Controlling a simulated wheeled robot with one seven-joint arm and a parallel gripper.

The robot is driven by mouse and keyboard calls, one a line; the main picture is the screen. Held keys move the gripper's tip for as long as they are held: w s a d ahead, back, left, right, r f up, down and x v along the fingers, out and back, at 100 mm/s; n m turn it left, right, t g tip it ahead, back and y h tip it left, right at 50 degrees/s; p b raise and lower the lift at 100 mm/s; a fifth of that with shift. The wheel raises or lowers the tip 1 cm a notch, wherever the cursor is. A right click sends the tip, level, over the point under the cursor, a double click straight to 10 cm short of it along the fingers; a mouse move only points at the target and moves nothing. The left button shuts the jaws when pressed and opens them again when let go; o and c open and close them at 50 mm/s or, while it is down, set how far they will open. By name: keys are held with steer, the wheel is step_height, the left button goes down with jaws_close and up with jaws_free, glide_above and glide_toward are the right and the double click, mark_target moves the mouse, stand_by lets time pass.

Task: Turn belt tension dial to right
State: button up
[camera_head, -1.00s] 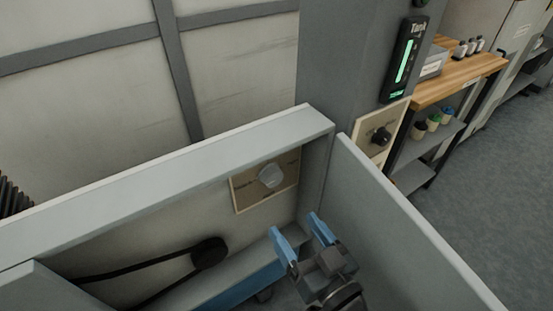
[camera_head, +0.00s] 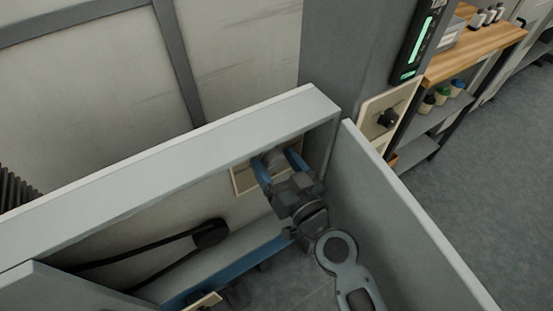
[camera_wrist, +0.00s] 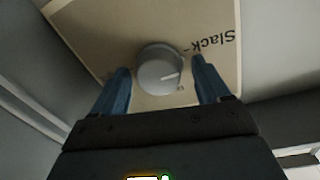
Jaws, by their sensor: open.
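The belt tension dial is a round grey knob (camera_wrist: 159,69) on a beige plate (camera_wrist: 115,28) in the wrist view. A white pointer line on it points toward the lower right of that view. The printed word "Slack" is on the plate to the right of the knob. In the head view the plate (camera_head: 236,181) is on the cabinet's inner back wall, and my gripper covers much of it. My gripper (camera_head: 278,163) is open. Its two blue fingers (camera_wrist: 163,88) stand on either side of the knob, with gaps showing in the wrist view.
The cabinet's top edge (camera_head: 180,160) runs above the dial, and its open door (camera_head: 400,225) stands to the right. A black belt on a pulley (camera_head: 209,233) is at the lower left. Another plate with a black knob (camera_head: 387,119) is outside, on the grey column.

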steer(key=shift+w, duration=0.1)
steer(key=c, duration=1)
steer(key=shift+c, duration=0.2)
steer(key=m, duration=0.4)
steer(key=shift+m, duration=0.4)
steer(key=m, duration=0.4)
steer(key=shift+d, duration=0.1)
steer(key=m+p, duration=0.1)
steer(key=m, duration=0.3)
steer(key=shift+w+m+g, duration=0.1)
steer(key=shift+m+g, duration=0.2)
steer(key=shift+g, duration=0.1)
steer(key=shift+m+y, duration=0.3)
steer(key=shift+m, duration=1.5)
steer(key=shift+d, duration=0.1)
